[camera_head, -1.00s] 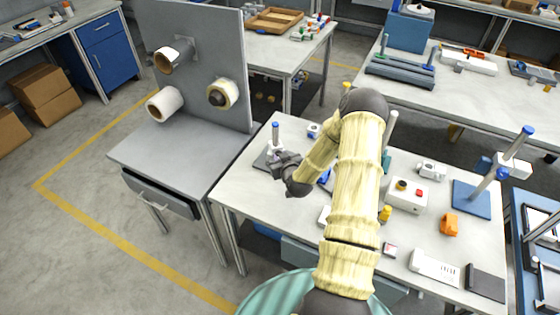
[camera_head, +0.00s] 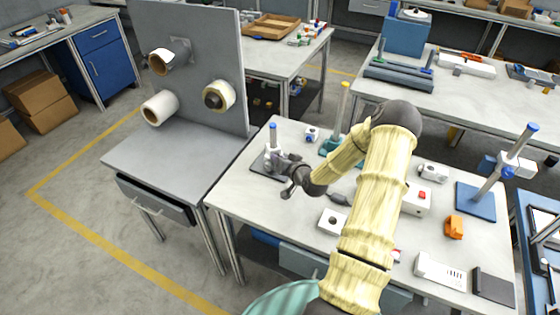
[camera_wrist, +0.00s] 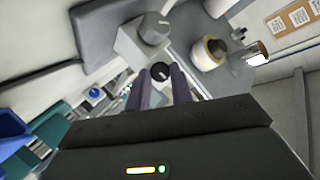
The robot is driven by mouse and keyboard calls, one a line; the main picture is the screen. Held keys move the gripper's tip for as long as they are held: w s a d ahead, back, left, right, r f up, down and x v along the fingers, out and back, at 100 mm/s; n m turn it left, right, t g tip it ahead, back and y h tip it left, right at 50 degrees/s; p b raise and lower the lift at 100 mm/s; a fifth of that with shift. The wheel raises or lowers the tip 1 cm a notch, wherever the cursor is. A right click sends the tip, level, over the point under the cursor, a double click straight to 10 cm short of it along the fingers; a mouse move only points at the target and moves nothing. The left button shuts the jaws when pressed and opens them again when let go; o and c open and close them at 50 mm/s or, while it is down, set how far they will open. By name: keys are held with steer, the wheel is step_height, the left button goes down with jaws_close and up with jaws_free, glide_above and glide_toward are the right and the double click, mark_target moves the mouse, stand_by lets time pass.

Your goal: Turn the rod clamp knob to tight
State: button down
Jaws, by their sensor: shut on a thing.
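The rod clamp (camera_head: 271,155) is a pale block on an upright rod with a blue cap (camera_head: 273,127), standing on a dark base plate (camera_head: 259,166) at the left end of the bench. In the wrist view the clamp block (camera_wrist: 128,44) is at upper middle, with the rod's end rising from it. Its knob (camera_wrist: 161,70) is round and black with a small white mark. My gripper (camera_head: 281,162) is at the clamp's right side. In the wrist view its two fingers (camera_wrist: 161,76) are shut on the knob, one on each side. The fingers hide the knob's sides.
A grey table with an upright panel and reels (camera_head: 160,106) stands left of the bench. A white block (camera_head: 332,222) lies in front. A blue-based rod stand (camera_head: 476,200) is at right.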

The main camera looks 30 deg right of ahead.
steer(key=c, duration=1.5)
jaws_free()
steer(key=b+v, duration=0.2)
steer(key=v, duration=1.5)
steer(key=shift+s, duration=0.2)
